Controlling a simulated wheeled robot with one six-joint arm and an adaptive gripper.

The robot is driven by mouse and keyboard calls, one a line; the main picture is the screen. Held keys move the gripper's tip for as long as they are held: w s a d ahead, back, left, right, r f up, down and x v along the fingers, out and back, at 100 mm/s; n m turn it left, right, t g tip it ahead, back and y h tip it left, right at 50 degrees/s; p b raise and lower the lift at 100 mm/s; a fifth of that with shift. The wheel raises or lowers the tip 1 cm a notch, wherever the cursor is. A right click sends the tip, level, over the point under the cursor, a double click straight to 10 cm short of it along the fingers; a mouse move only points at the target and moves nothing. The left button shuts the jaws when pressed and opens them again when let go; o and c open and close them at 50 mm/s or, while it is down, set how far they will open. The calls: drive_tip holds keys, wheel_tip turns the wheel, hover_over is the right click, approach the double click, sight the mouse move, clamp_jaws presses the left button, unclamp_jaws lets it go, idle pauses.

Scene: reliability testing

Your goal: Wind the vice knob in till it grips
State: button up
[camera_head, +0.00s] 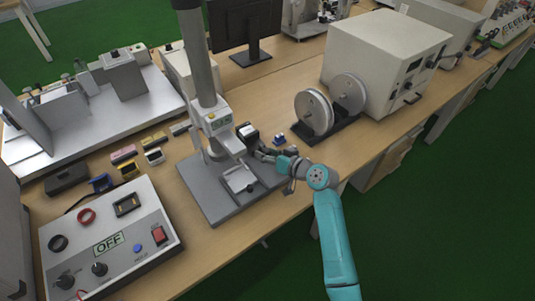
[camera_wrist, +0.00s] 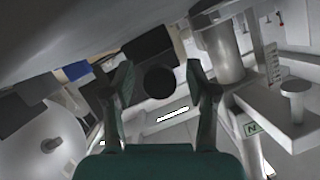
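A round black knob (camera_wrist: 160,82) shows end-on in the wrist view, in front of a dark block (camera_wrist: 149,44). It appears to be the vice knob. My gripper (camera_wrist: 160,84) is open, with one finger on each side of the knob and a visible gap on both sides. In the head view my gripper (camera_head: 264,153) is low beside the grey test stand (camera_head: 190,187), near a dark block with a pale top (camera_head: 247,131). The knob cannot be made out there. The vice's jaws and anything between them cannot be made out.
The stand's column (camera_head: 198,60) rises left of my gripper. A reel pair (camera_head: 314,112) and a large beige box (camera_head: 383,60) stand to the right. A small blue item (camera_head: 279,139) lies close by. A control box reading OFF (camera_head: 125,262) sits at front left.

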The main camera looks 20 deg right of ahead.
drive_tip(key=v, duration=1.2)
